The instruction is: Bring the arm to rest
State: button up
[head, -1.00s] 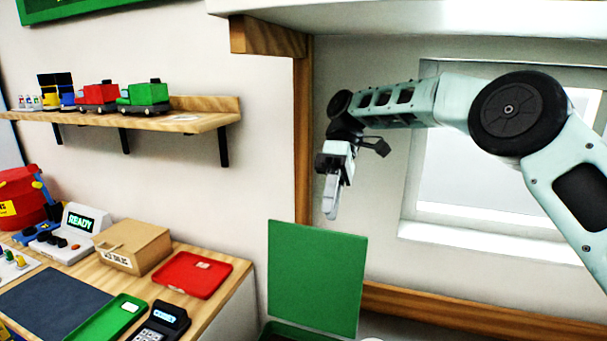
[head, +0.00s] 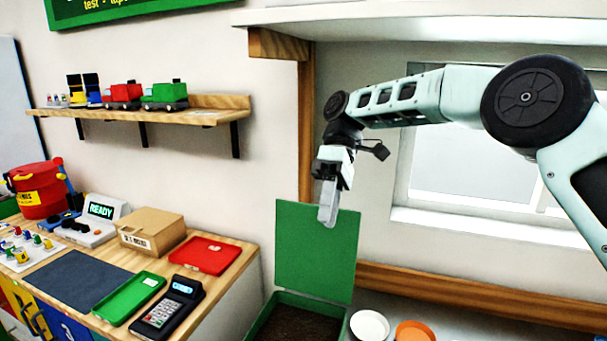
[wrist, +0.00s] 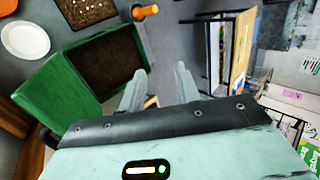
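My arm stretches in from the right in the head view, bent at the elbow, with my gripper (head: 328,205) hanging down in front of the wall by the window. The gripper is in the air, just above and in front of the raised lid of a green box. In the wrist view, the two fingers of my gripper (wrist: 158,88) stand apart with a gap between them. Nothing is seen between them.
The green box (head: 270,322) has a raised lid (head: 315,255) and dark contents. A white plate (head: 369,326) and an orange dish (head: 415,331) stand beside it. The wooden bench (head: 236,262) at left holds a red tray (head: 205,255), a green tray (head: 132,298) and a cardboard box (head: 150,232).

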jog(key=s+a+f+m+t+h+b, duration=0.1)
jog(key=s+f+m+t+h+b, duration=0.25)
jog(key=s, duration=1.15)
jog(key=s+d+f+m+t+b, duration=0.1)
jog(key=s+d+f+t, duration=0.1)
jog(key=s+d+f, duration=0.3)
jog(key=s+d+f+m+t+y+b, duration=0.1)
jog(key=s+d+f+t, duration=0.1)
jog(key=s+d+f, duration=0.3)
jog(key=s, duration=0.4)
jog(key=shift+s+d+f, duration=0.25)
jog(key=shift+s+d, duration=0.05)
jog(key=shift+s, duration=0.1)
